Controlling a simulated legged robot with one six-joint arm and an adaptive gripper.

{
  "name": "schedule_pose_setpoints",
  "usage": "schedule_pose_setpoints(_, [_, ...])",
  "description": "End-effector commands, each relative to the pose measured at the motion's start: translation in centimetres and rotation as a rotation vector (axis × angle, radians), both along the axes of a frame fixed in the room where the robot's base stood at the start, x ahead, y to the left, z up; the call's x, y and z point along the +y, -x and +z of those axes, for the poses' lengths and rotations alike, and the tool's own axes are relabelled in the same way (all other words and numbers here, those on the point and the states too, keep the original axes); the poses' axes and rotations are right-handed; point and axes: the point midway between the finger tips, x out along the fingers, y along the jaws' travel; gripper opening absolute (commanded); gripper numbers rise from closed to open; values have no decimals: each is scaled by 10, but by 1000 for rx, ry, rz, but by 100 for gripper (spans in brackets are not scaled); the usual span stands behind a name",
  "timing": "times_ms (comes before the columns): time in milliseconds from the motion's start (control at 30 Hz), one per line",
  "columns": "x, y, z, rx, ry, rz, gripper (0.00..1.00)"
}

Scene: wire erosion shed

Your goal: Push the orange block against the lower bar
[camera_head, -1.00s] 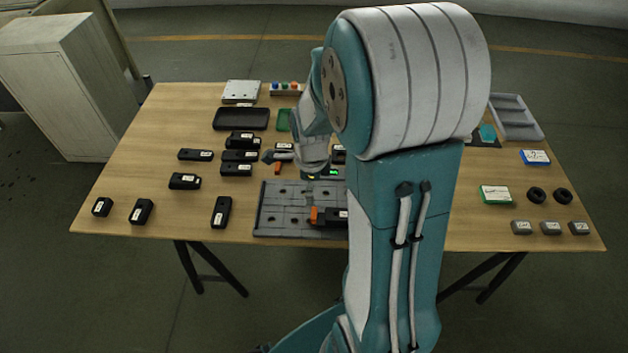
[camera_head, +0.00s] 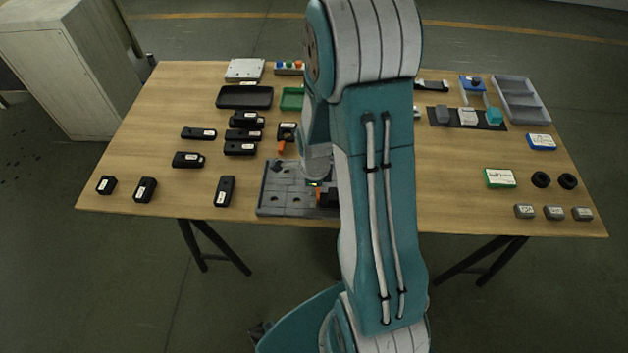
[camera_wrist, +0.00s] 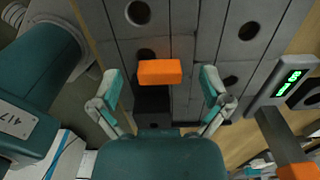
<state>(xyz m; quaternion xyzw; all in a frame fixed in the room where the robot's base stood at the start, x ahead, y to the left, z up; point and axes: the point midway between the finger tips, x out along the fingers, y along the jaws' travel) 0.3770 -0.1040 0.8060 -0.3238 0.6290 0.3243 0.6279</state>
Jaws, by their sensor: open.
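The orange block (camera_wrist: 160,72) lies on the grey holed plate (camera_wrist: 200,18) in the wrist view, with a dark block or recess (camera_wrist: 153,100) just below it. My gripper (camera_wrist: 161,86) is open, with one finger on each side of the orange block and a gap on both sides. I cannot tell its height above the plate. In the head view, my arm hides the gripper and the plate's right part; the plate's left part (camera_head: 272,197) shows, with a small orange patch (camera_head: 319,197) near its front edge. I cannot single out the lower bar.
A grey device with a lit green display (camera_wrist: 292,76) and an orange bar (camera_wrist: 298,170) are at right in the wrist view. In the head view, several black parts (camera_head: 240,148) stand left of the plate. Green (camera_head: 500,178) and blue boxes (camera_head: 541,142) are at right.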

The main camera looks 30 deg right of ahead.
Motion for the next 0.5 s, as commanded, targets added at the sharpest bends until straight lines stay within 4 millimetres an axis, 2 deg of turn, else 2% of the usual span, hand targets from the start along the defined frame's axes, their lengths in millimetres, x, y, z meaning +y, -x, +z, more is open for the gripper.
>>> schedule_pose_setpoints(100, [0,0,-6,0,0,0,97])
schedule_pose_setpoints(367, [0,0,-8,-1,1,0,97])
schedule_pose_setpoints(400, [0,0,-8,-1,1,0,93])
schedule_pose_setpoints(467, [0,0,-8,-1,1,0,66])
schedule_pose_setpoints(500, [0,0,-8,-1,1,0,48])
